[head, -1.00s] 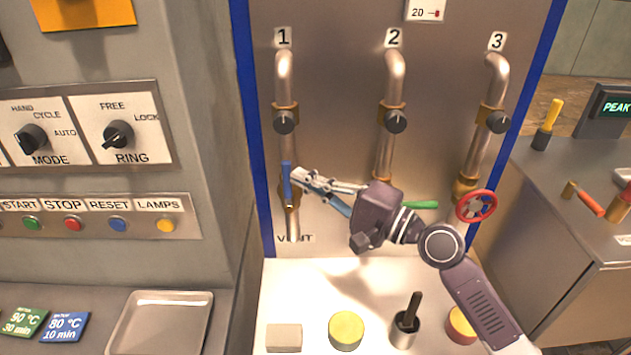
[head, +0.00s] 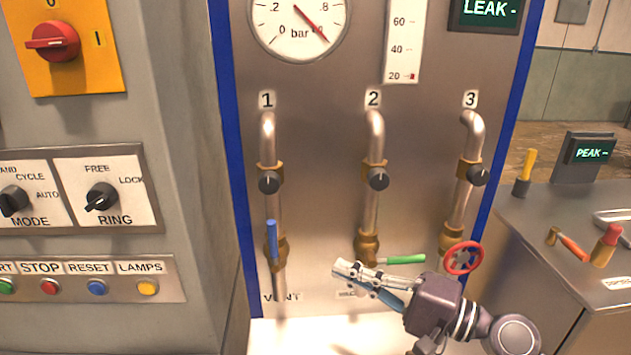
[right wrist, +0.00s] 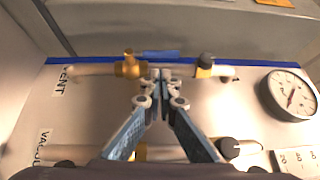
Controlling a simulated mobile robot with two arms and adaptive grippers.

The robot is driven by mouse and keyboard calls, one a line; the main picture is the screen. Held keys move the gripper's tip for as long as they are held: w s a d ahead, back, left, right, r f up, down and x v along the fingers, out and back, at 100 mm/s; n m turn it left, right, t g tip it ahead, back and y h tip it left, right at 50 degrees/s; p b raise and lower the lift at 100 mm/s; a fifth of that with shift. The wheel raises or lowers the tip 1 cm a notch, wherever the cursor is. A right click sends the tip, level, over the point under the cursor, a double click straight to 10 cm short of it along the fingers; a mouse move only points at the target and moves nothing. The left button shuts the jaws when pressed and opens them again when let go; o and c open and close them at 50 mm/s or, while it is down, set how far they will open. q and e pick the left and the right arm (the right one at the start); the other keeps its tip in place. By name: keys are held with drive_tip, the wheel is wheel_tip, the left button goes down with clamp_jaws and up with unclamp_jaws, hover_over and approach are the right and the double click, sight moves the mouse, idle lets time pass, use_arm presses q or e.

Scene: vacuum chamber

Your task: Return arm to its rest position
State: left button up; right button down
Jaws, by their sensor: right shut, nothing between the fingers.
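My right gripper (head: 345,270) comes in from the lower right in the head view, in front of the steel panel, between pipe 1 and pipe 2. Its fingers are shut with nothing between them, as the right wrist view (right wrist: 158,75) also shows. The blue lever valve (head: 272,242) on pipe 1 stands upright to the left, apart from the fingertips in the head view. The green lever (head: 405,259) on pipe 2 lies level just above my gripper. My left gripper is not in view.
A red handwheel (head: 463,258) on pipe 3 is near my right wrist. A pressure gauge (head: 298,22) is above. A control cabinet (head: 170,120) with knobs and buttons stands left. A side bench (head: 560,220) with tools is at right. Open space lies before the panel.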

drive_tip(key=s+a+f+n+g+h, duration=0.1)
drive_tip(key=s+f+n+g+h, duration=0.3)
drive_tip(key=f, duration=0.6)
drive_tip(key=s+a+f+n+h, duration=0.25)
drive_tip(key=s+f, duration=0.35)
drive_tip(key=f, duration=0.4)
drive_tip(key=s+d+f+n+g+h, duration=0.3)
drive_tip(key=s+d+f+h, duration=0.5)
drive_tip(key=s+d+f, duration=0.5)
drive_tip(key=s+d+f+g+b, duration=0.1)
drive_tip(key=s+f, duration=0.1)
drive_tip(key=f, duration=1.1)
drive_tip(key=s+d+f+b, duration=0.1)
drive_tip(key=s+f, duration=0.1)
drive_tip(key=f, duration=1.2)
drive_tip(key=s+d+f+g, duration=0.1)
drive_tip(key=s+d+f, duration=0.2)
drive_tip(key=s+f, duration=1.3)
drive_tip(key=shift+s+f+h+b, duration=0.2)
drive_tip(key=shift+f+h+b, duration=0.1)
drive_tip(key=shift+h+b, duration=0.15)
